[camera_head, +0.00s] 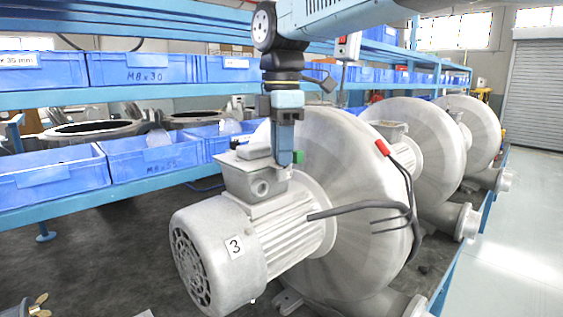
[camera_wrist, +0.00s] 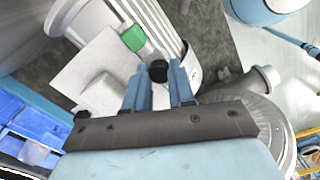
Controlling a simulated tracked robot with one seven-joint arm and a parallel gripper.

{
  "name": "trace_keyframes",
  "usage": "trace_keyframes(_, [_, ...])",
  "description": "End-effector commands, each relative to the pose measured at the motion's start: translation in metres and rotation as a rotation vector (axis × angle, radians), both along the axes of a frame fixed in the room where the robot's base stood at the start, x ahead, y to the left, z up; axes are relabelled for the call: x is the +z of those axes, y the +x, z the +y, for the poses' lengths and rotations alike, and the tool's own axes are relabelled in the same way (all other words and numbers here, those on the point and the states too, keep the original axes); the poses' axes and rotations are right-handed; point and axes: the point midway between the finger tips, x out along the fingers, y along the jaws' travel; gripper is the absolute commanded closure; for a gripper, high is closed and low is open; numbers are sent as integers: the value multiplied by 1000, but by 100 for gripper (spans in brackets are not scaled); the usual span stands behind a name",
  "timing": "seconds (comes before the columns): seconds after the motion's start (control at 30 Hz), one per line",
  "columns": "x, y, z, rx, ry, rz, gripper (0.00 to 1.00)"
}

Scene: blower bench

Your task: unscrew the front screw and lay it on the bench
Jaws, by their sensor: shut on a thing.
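The blower labelled 3 (camera_head: 235,246) stands on the bench with a grey terminal box (camera_head: 248,176) on top of its motor. My gripper (camera_head: 285,160) points down at the right part of this box. In the wrist view my gripper (camera_wrist: 160,80) is shut on a dark round screw head (camera_wrist: 158,71) between its fingertips. The screw's shank is hidden, so I cannot tell how far it sits in the box.
The dark bench top (camera_head: 110,255) has free room left of the blower. A small part with brass-coloured wings (camera_head: 38,303) lies at the front left. Blue bins (camera_head: 150,157) line the shelf behind. Dark cables with a red end (camera_head: 382,148) hang at the blower housing. More blowers stand behind.

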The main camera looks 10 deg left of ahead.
Motion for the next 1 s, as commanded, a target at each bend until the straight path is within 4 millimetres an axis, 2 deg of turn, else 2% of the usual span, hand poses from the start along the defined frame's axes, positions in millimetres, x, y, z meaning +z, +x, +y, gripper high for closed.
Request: trace_keyframes(1.0, [0,1,0,1004,-1,0,100])
